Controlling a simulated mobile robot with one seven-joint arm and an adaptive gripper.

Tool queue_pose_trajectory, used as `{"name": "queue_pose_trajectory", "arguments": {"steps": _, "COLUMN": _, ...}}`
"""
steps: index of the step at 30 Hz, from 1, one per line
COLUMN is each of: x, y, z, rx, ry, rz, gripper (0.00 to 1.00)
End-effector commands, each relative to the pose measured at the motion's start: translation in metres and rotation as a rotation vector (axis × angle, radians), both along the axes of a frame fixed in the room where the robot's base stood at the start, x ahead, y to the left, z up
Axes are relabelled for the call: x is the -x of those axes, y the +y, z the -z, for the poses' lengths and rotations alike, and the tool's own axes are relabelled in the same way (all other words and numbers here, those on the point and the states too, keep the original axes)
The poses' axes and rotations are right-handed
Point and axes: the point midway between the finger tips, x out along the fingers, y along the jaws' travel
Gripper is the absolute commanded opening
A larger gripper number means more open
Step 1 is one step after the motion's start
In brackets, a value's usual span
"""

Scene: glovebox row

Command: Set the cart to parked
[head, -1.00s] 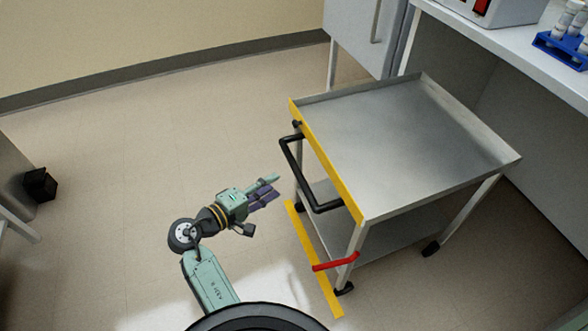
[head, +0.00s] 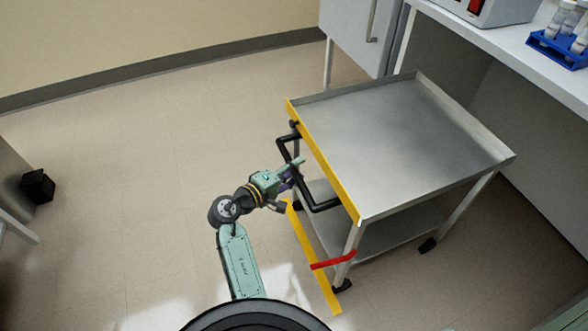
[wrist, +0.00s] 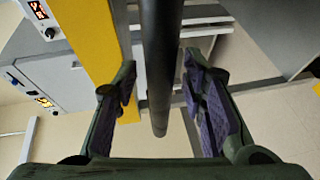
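The steel cart (head: 400,145) stands right of centre in the head view, with a yellow front edge (head: 325,165) and a lower shelf. A black push handle (head: 318,207) juts from that edge towards my arm. A red lever (head: 333,261) sticks out low near the cart's front leg. My gripper (head: 294,170) is at the handle. In the wrist view my gripper (wrist: 165,105) is open, with the black handle bar (wrist: 160,65) between its two purple-padded fingers. Gaps show on both sides of the bar, so the fingers are not closed on it.
A white bench (head: 500,42) with a blue tube rack (head: 557,50) stands behind right. A grey-white cabinet (head: 352,40) is behind the cart. The floor to the left is open.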

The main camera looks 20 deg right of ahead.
Motion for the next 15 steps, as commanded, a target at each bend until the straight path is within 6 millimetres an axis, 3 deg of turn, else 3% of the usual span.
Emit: {"name": "queue_pose_trajectory", "arguments": {"steps": 15, "x": 0.0003, "y": 0.0003, "z": 0.0, "rx": 0.0, "ry": 0.0, "rz": 0.0, "gripper": 0.06}}
